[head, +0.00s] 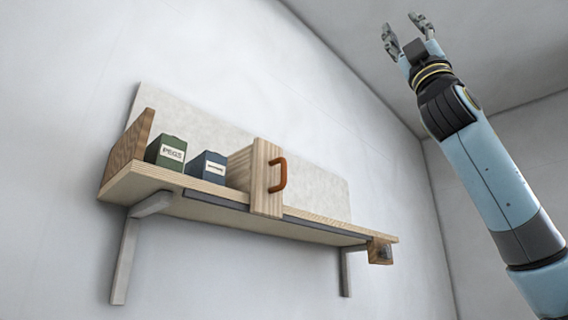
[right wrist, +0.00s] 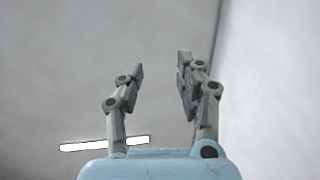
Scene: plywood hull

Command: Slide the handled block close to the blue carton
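The handled block (head: 264,178) is a pale wooden block with an orange-brown handle (head: 279,174) on its front. It stands on a wall shelf (head: 330,230), to the right of the blue carton (head: 207,166), with little or no gap visible between them; from this angle I cannot tell if they touch. My right gripper (head: 406,32) is raised high at the upper right, well away from the shelf. Its fingers are apart and empty, as the right wrist view (right wrist: 160,80) also shows. My left gripper is not in view.
A green carton (head: 167,152) labelled PEGS stands left of the blue one. A brown wooden end piece (head: 128,152) closes the shelf's left end. The shelf top right of the handled block looks clear.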

